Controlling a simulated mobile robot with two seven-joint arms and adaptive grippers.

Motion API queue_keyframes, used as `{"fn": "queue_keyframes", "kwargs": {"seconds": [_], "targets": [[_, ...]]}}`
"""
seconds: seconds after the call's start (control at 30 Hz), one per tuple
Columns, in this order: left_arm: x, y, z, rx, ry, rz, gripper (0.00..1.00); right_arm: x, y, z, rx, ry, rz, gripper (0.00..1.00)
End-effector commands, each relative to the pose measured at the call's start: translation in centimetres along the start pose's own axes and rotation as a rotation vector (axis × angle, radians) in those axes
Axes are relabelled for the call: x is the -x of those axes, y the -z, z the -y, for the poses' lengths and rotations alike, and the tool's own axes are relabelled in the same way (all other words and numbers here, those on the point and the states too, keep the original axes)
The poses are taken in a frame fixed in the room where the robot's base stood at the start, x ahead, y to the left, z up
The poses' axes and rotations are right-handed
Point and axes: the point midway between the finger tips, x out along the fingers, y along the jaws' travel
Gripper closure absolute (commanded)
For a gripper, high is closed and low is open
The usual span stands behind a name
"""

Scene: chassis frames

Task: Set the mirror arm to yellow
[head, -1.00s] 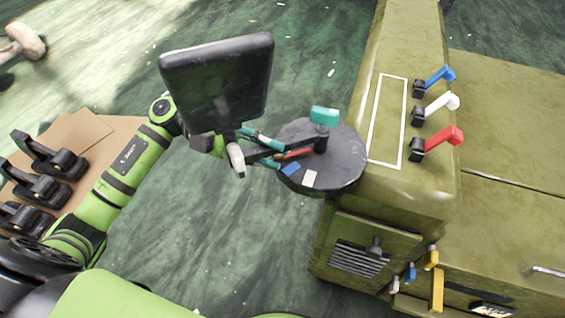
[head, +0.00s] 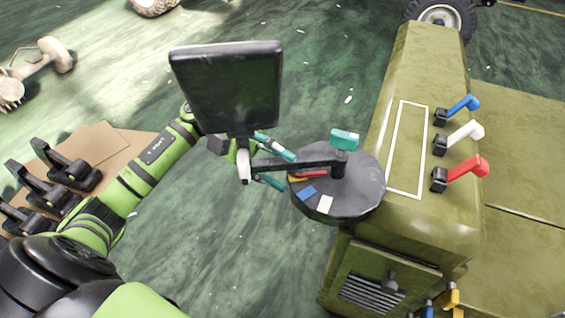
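The black rectangular mirror (head: 228,88) stands on the outer end of a dark mirror arm (head: 300,164). A blue patch (head: 307,192) and a white patch (head: 325,204) follow around the rim. My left gripper (head: 285,172), with teal fingertips, is open around the arm, one finger on either side. My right gripper is not in view.
The olive chassis (head: 440,60) carries blue (head: 462,106), white (head: 465,134) and red (head: 467,170) levers right of the disc. Black clamp-like parts (head: 65,168) sit on a brown board (head: 100,150) at left.

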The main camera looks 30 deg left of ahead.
Motion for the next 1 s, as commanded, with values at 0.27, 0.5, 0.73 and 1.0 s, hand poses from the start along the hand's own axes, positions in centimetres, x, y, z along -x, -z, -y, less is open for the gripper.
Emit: {"fn": "queue_keyframes", "kwargs": {"seconds": [0.27,0.5,0.73,1.0], "targets": [[0.1,0.0,0.0,0.002,0.0,0.001,0.48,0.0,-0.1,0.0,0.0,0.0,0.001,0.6],[2.9,-0.1,0.0,0.004,-0.001,0.005,0.48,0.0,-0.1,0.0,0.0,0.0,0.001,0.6],[8.0,-0.1,0.0,0.002,-0.002,0.006,0.48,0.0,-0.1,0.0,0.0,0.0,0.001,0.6],[11.4,-0.1,0.0,0.001,0.0,0.002,0.48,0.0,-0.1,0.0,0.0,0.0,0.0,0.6]]}}
